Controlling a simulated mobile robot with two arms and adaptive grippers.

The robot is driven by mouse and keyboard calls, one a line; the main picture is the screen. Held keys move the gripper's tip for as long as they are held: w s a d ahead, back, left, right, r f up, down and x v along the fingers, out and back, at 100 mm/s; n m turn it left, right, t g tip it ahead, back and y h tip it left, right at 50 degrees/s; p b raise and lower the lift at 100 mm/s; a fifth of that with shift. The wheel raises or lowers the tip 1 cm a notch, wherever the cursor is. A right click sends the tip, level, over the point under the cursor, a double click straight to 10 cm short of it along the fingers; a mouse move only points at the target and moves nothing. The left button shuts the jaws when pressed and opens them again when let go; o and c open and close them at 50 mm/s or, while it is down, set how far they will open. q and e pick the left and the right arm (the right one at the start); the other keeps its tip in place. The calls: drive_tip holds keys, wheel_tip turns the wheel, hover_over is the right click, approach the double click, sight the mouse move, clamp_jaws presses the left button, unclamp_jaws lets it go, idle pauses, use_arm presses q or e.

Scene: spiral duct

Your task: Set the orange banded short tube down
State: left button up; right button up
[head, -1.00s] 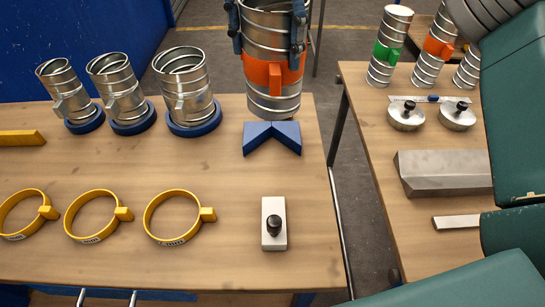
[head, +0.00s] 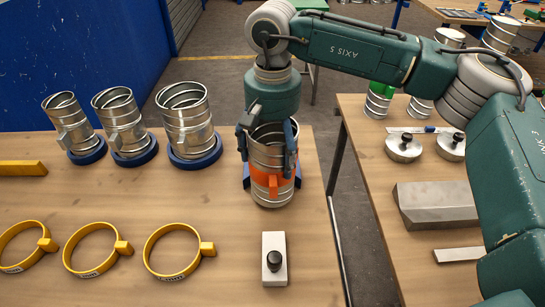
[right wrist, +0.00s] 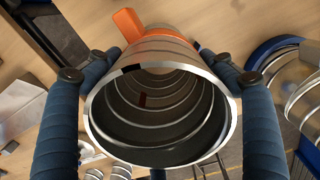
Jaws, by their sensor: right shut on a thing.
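The orange banded short tube (head: 270,188) is a ribbed silver duct with an orange band and tab. It stands upright at the right edge of the left table, in front of or within the mouth of a blue V-shaped block (head: 297,182), which it mostly hides. I cannot tell if its base touches the tabletop. My right gripper (head: 268,145) comes from above, with its blue fingers shut on the tube's upper sides. In the right wrist view, the tube (right wrist: 160,125) shows its open end between the fingers, its orange tab (right wrist: 128,24) beyond. My left gripper is out of view.
Three silver ducts on blue rings (head: 195,160) stand at left. Three yellow clamps (head: 172,276) and a white block with a black knob (head: 274,272) lie in front. A gap separates the right table (head: 375,180), which holds lidded discs (head: 404,150) and a metal block (head: 435,205).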

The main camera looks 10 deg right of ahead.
sight(267, 146)
wheel_tip(267, 146, down, 3)
drive_tip(key=shift+r, duration=0.1)
drive_tip(key=o, duration=1.4)
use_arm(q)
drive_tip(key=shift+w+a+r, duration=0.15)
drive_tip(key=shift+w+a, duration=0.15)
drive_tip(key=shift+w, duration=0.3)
use_arm(e)
drive_tip(key=shift+o, duration=0.2)
use_arm(q)
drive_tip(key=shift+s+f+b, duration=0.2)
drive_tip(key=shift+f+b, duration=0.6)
drive_tip(key=shift+b, duration=0.05)
use_arm(e)
wheel_tip(267, 146, up, 12)
drive_tip(key=shift+r, duration=0.25)
